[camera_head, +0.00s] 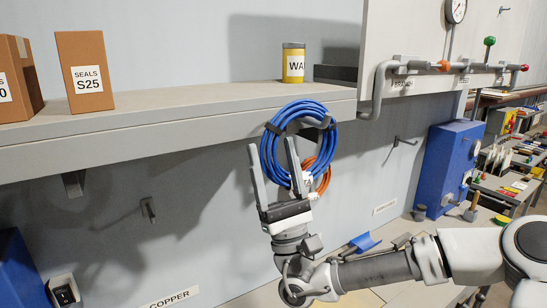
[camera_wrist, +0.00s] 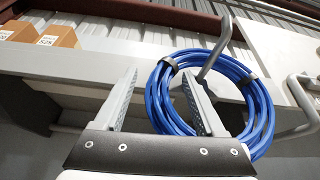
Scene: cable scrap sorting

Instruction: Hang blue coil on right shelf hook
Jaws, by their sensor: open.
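The blue coil (camera_head: 268,158) is upright at the front edge of the right part of the shelf (camera_head: 180,122), with dark bands around it. In the wrist view the coil (camera_wrist: 262,105) has a grey curved rod (camera_wrist: 222,45) crossing its upper part; the rod's end is hard to see, and I cannot tell whether it bears the coil. My gripper (camera_head: 271,146) is open and points up at the coil. In the wrist view my gripper (camera_wrist: 160,76) has its left finger outside the coil's left side and its right finger across the coil's opening. The fingers are apart, with nothing clearly clamped.
An orange coil (camera_head: 325,178) is partly hidden behind the blue one. Wall hooks stand at left (camera_head: 149,209) and right (camera_head: 403,141). Boxes (camera_head: 84,72) and a yellow can (camera_head: 293,63) are on the shelf. A blue cabinet (camera_head: 447,168) stands at right.

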